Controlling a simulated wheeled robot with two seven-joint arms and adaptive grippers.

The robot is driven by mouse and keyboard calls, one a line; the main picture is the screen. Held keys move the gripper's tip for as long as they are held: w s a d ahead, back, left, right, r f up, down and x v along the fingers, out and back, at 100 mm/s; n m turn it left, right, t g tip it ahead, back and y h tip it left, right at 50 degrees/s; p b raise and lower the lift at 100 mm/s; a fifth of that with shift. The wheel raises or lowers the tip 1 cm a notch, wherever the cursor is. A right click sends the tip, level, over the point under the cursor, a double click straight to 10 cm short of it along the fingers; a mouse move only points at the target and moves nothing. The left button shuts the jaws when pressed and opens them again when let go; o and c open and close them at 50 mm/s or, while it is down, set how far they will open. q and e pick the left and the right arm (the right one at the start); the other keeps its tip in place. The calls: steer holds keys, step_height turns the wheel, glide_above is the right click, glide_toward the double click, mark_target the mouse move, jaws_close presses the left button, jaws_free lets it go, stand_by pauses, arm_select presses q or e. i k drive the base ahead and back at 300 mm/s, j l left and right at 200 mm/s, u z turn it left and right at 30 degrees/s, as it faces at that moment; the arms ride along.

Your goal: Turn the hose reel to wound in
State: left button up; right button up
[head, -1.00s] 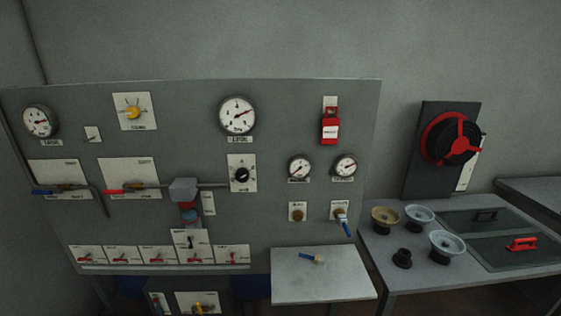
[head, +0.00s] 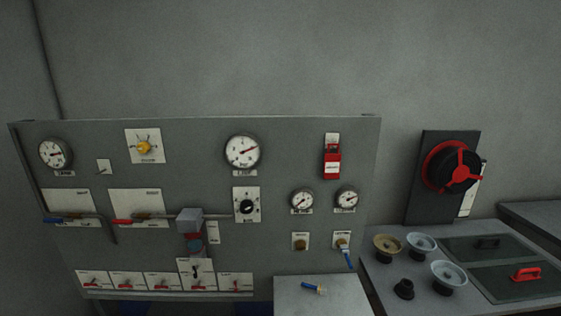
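The hose reel (head: 453,168) is a black drum with a red rim and a red three-spoked hub. It is mounted on a dark upright board (head: 428,206) at the right, behind the side table. A white label plate (head: 471,192) shows partly behind its right edge; its text is too small to read. Neither of my grippers is in the head view, and nothing touches the reel.
A grey control panel (head: 290,143) with gauges and levers fills the left and middle. A side table (head: 385,281) below the reel holds several round fittings and a red-handled lid (head: 515,284). A small shelf (head: 340,297) holds a blue-handled piece (head: 314,288).

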mark_target(451, 167)
steer(key=z, duration=1.35)
